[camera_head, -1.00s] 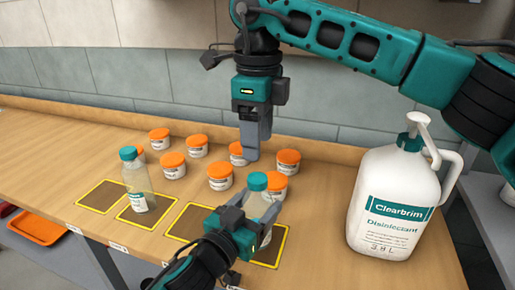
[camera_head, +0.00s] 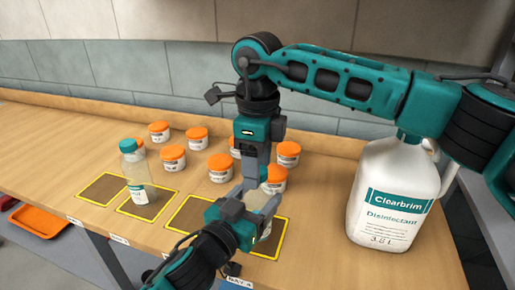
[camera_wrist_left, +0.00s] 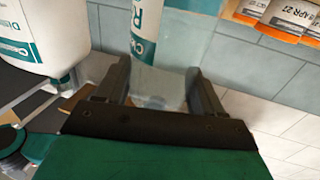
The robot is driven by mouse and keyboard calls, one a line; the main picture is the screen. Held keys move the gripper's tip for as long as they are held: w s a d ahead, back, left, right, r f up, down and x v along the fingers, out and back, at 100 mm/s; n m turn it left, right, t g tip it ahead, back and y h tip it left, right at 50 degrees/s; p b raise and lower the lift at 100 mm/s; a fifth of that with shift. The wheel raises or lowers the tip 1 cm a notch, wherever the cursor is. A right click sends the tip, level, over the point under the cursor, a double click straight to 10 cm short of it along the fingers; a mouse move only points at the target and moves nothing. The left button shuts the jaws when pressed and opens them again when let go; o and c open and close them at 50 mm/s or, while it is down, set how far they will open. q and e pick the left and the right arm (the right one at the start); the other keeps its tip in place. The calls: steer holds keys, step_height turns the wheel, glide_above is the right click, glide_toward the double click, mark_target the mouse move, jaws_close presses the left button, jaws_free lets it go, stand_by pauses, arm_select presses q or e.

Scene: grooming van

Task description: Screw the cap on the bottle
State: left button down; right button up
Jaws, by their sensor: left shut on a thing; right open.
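My left gripper (camera_head: 252,208) is shut on a clear bottle (camera_head: 259,200) above the yellow-outlined mats. In the left wrist view the translucent bottle (camera_wrist_left: 158,85) with a white label stands between the two fingers. My right gripper (camera_head: 255,168) points straight down just over this bottle's top and is open. The bottle's teal cap is hidden behind the right gripper, so I cannot tell whether the fingers touch it. A second clear bottle (camera_head: 138,175) with a teal cap stands upright on a mat to the left.
Several white jars with orange lids (camera_head: 172,158) stand behind the bottles. A large white disinfectant jug (camera_head: 392,190) stands to the right, below my right arm. Yellow-outlined dark mats (camera_head: 103,189) lie along the front edge. An orange tray (camera_head: 38,221) is lower left. The counter's left is clear.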

steer(key=shift+f, duration=0.1)
steer(key=shift+c, duration=0.2)
steer(key=c, duration=1)
steer(key=o, duration=1.2)
step_height(320, 180, up, 12)
steer(key=shift+r, duration=0.1)
arm_select(q)
steer(key=shift+c, duration=0.2)
jaws_free()
